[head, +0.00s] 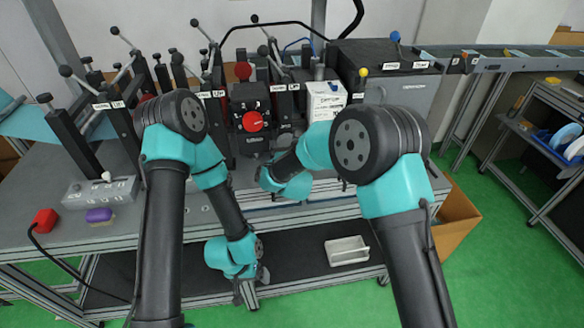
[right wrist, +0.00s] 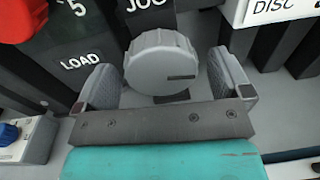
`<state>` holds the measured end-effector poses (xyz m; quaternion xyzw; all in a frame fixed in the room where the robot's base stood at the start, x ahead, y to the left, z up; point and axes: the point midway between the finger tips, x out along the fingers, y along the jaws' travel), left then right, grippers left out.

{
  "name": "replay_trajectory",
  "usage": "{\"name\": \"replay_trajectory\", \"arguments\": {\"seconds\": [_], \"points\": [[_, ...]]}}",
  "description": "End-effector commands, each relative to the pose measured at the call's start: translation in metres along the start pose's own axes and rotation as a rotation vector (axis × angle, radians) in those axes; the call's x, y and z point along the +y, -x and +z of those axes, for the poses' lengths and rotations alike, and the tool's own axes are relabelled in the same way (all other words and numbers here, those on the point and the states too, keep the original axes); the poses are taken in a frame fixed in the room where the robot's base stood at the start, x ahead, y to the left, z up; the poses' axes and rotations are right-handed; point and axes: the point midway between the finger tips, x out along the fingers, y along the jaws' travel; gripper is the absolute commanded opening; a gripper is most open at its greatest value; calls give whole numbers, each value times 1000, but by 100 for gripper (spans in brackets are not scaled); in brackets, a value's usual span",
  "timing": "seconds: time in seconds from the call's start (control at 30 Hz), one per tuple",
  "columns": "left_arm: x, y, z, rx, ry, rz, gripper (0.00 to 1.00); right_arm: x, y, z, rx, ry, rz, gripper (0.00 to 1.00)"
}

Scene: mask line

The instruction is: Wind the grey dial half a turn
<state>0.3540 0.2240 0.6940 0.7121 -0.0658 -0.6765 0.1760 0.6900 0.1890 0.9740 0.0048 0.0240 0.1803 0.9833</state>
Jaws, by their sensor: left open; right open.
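The grey dial (right wrist: 160,62) is a round knob with a dark mark on its face towards the lower right. In the right wrist view my right gripper (right wrist: 166,82) is open, with one finger on each side of the dial and a visible gap on both sides. In the head view the right wrist and my arm largely hide the dial at the middle of the bench. My left gripper (head: 248,294) hangs low in front of the bench's lower shelf, open and away from the dial.
A red knob (head: 253,121) sits on the dark panel, left of my right wrist. A white box (head: 326,100) stands to the right. Several black levers rise behind. A purple block (head: 99,215) lies at left. A white tray (head: 346,251) is on the lower shelf.

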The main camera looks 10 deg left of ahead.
Motion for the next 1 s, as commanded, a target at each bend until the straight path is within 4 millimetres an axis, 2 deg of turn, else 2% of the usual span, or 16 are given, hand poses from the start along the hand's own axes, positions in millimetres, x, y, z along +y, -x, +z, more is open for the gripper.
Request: {"name": "replay_trajectory", "arguments": {"seconds": [0.27,0.8,1.0], "points": [[0,0,0,0,0,0,90,1,41,0,1,1,1,97],[0,0,0,0,0,0,90,0,142,0,1,1,2,97],[0,0,0,0,0,0,90,0,162,0,1,1,1,97]]}}
